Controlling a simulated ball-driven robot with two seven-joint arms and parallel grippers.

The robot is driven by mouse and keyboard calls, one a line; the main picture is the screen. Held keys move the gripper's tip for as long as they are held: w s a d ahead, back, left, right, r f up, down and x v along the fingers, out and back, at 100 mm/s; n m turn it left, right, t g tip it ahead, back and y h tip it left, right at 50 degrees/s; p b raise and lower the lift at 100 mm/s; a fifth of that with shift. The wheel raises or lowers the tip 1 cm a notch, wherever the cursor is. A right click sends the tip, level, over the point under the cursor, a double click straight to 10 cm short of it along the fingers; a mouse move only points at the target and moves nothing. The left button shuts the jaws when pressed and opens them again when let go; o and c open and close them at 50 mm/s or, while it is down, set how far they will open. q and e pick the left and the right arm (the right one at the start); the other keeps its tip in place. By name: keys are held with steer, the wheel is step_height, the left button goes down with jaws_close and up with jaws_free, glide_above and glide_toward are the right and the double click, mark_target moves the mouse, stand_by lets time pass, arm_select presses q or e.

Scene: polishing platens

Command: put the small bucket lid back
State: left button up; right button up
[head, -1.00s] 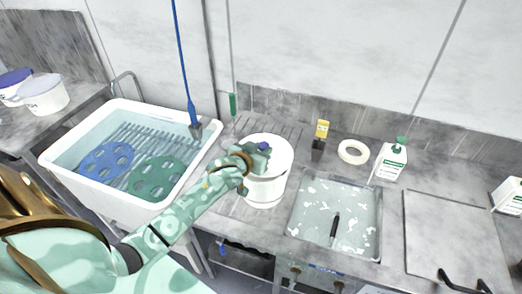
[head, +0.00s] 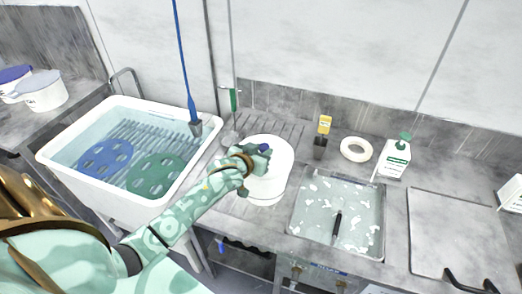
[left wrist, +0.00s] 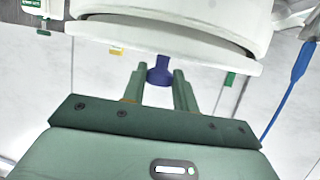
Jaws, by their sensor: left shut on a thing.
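The small white bucket (head: 266,190) stands on the bench between the sink basin and the shallow tray; it also shows in the left wrist view (left wrist: 190,12). Its white lid (head: 279,150) is at the bucket's mouth. My left gripper (head: 262,149) is shut on the lid's blue knob. In the left wrist view, the gripper's two fingers (left wrist: 160,88) are on either side of the blue knob (left wrist: 160,70). There the lid (left wrist: 165,42) lies against the bucket rim, with a darker strip between them at one side. I cannot tell whether it is fully seated. My right gripper is not in view.
A basin (head: 48,160) with blue and green discs is at left. A shallow tray (head: 312,215) holding a dark-handled tool lies right of the bucket. Behind are a yellow-topped item (head: 323,128), a tape ring (head: 356,149) and a pump bottle (head: 394,158).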

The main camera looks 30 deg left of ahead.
arm_select(q)
steer(key=shift+f, duration=0.35)
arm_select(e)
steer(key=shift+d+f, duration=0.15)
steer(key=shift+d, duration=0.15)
arm_select(q)
steer(key=o, duration=1.1)
steer(key=shift+c, duration=0.2)
steer(key=p+v, duration=0.2)
steer(key=v, duration=1.4)
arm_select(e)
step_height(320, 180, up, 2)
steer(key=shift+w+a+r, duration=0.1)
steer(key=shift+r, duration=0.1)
arm_select(q)
steer(key=shift+s+r, duration=0.15)
